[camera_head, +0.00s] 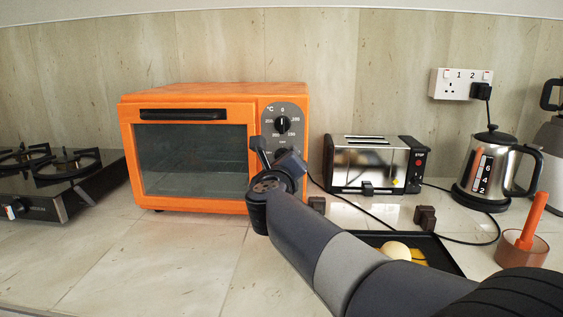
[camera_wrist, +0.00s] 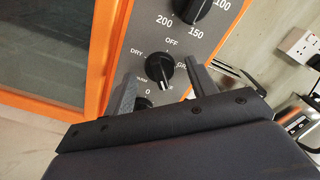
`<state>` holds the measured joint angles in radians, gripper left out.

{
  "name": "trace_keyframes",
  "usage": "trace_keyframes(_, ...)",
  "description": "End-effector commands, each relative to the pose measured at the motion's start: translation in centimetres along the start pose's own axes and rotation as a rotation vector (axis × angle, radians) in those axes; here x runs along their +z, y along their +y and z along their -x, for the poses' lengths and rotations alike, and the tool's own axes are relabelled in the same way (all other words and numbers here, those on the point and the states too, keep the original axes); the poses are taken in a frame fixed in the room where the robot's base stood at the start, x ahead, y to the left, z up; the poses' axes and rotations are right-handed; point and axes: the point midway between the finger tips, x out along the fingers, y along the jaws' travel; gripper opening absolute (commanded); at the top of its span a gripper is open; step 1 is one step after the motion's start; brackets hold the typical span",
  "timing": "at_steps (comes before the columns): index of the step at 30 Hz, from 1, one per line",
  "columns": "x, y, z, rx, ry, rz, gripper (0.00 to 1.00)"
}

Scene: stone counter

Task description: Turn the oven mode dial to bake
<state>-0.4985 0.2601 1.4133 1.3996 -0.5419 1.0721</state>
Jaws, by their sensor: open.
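The orange oven (camera_head: 212,101) stands at the back of the counter, with a grey control panel on its right side. Its mode dial (camera_wrist: 159,68) is a black knob in the wrist view, with OFF above it, DRY to its left and a label starting "GR" to its right. The dial's white mark is at its lower edge. The label below is partly hidden. My gripper (camera_wrist: 158,72) is open, with one finger on each side of the mode dial; I cannot tell whether they touch it. In the head view my gripper (camera_head: 272,156) hides most of this dial.
The temperature dial (camera_head: 282,124) is just above the mode dial. Another scale, with a 0, shows below it in the wrist view. A toaster (camera_head: 352,166), a kettle (camera_head: 478,175) and a black tray (camera_head: 440,252) with an egg lie to the right. A gas hob (camera_head: 45,203) is left.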

Motion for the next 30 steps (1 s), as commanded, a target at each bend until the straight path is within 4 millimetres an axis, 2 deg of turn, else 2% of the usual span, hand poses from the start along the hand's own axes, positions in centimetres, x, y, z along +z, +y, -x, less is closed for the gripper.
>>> trace_keyframes(5,0.1,0.0,2.0,0.002,-0.003,0.000,0.54)
trace_keyframes(12,0.2,0.0,6.7,0.002,-0.003,0.000,0.54)
trace_keyframes(18,0.1,0.0,9.7,0.001,-0.002,0.000,0.54)
trace_keyframes(23,0.0,0.1,10.6,0.001,-0.001,0.001,0.54)
trace_keyframes(30,-0.1,0.0,10.7,0.000,0.001,0.000,0.54)
